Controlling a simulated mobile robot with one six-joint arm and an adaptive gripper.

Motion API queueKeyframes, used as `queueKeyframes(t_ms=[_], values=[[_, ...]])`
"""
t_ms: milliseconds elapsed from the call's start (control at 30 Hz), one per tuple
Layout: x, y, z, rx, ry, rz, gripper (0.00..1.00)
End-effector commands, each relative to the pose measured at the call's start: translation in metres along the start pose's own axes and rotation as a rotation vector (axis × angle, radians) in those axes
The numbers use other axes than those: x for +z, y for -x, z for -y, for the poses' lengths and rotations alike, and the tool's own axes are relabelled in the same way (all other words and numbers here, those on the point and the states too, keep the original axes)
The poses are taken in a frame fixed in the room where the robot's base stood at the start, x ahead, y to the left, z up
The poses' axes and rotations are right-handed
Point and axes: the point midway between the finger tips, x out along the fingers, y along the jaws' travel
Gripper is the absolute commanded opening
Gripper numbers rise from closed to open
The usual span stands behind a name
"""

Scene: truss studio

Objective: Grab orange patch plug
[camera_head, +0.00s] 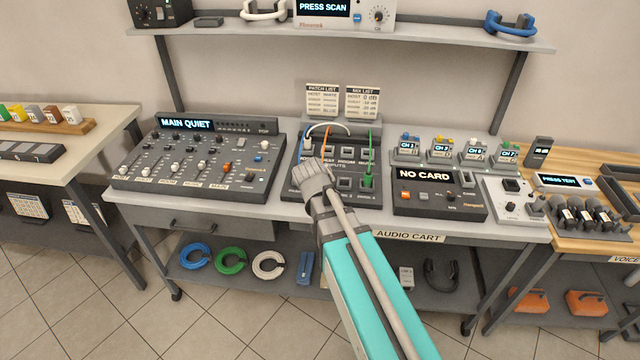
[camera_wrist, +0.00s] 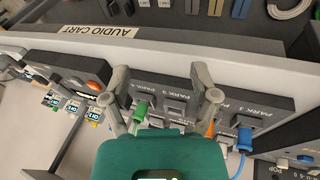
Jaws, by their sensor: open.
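The patch panel (camera_head: 379,155) is a dark box with labelled jacks on the audio cart. An orange cable (camera_head: 326,142) runs down its left half, and its lower end is hidden behind my gripper (camera_head: 314,176). In the wrist view, the orange plug (camera_wrist: 210,129) shows beside the right finger, partly covered by it. My gripper (camera_wrist: 160,82) is open over the panel, its fingers apart with no plug gripped. A green plug (camera_wrist: 141,110) shows by the left finger; it is also in the head view (camera_head: 367,181). A blue plug (camera_wrist: 243,142) is at right in the wrist view.
A mixer (camera_head: 198,160) stands left of the panel. A NO CARD box (camera_head: 437,197) and small channel units (camera_head: 440,150) stand to the right. A white cable (camera_head: 330,125) arches over the panel. A shelf (camera_head: 420,38) hangs above.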

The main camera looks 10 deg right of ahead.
Motion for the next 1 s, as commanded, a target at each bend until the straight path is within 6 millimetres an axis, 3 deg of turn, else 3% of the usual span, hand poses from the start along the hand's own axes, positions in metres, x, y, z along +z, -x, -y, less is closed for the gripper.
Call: queueKeyframes(t_ms=[33, 233, 500, 733, 1000], values=[[-0.015, -0.003, 0.015, 0.042, -0.049, -0.041, 0.77], [-0.055, 0.008, 0.051, 0.176, -0.28, -0.244, 0.77], [-0.097, 0.042, 0.108, 0.236, -0.568, -0.571, 0.77], [-0.113, 0.068, 0.139, 0.211, -0.711, -0.758, 0.77], [-0.115, 0.075, 0.146, 0.198, -0.747, -0.804, 0.77]])
